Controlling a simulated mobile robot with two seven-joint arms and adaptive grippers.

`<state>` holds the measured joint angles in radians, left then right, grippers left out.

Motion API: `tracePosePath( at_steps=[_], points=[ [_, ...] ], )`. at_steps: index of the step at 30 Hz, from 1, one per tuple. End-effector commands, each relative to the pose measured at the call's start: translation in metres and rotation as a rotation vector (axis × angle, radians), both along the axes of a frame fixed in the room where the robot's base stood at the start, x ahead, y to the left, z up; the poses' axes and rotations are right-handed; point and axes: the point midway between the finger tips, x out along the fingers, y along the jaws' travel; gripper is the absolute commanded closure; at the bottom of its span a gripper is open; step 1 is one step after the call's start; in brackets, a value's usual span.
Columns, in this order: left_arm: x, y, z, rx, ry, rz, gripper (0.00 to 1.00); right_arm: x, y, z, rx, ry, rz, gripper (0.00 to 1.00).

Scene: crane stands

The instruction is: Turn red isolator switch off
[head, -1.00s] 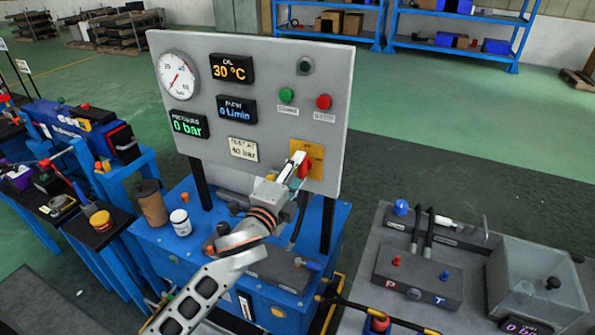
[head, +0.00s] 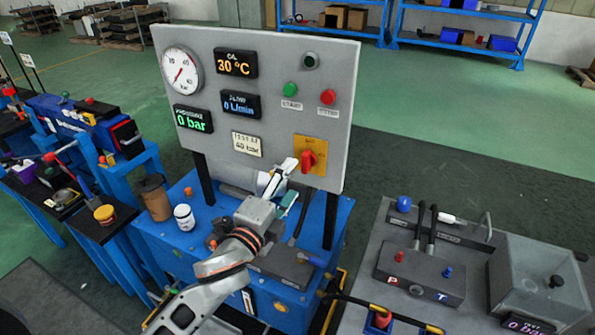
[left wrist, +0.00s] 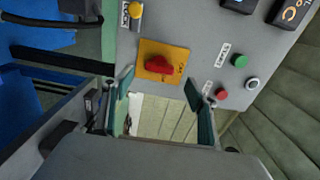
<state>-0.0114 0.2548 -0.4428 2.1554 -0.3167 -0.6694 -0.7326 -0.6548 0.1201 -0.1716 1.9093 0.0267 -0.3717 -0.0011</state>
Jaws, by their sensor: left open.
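The red isolator switch (head: 308,160) sits on a yellow plate (head: 320,146) at the lower right of the grey control panel (head: 280,75). The left wrist view also shows the red knob (left wrist: 158,65), its handle lying roughly along the picture's width. My left gripper (head: 288,181) is just in front of the panel, below and to the left of the switch, apart from it. In the left wrist view its two fingers (left wrist: 158,95) are spread wide, with nothing between them. The right gripper is not in view.
The panel also carries a green button (head: 291,89), a red button (head: 328,97), displays and a round gauge (head: 181,75). Below, the blue unit (head: 160,240) holds a white jar (head: 184,217) and a brown container (head: 155,198). A grey bench (head: 440,300) stands at right.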

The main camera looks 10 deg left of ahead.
Motion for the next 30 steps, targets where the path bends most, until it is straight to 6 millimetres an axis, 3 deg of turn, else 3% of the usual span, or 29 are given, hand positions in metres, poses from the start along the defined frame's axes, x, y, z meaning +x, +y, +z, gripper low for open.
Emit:
tracePosePath(
  at_steps=[3,9,27,30],
  points=[
    [-0.023,0.004,-0.001,-0.002,0.002,-0.001,0.42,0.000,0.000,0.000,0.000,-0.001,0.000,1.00],
    [-0.045,0.009,-0.001,-0.002,0.002,0.000,0.42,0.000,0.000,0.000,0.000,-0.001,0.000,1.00],
    [-0.051,0.010,0.000,-0.002,0.000,0.000,0.42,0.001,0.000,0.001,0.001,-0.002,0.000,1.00],
    [-0.052,0.011,-0.012,-0.031,0.028,0.001,0.42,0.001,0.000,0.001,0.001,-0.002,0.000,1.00]
  ],
)
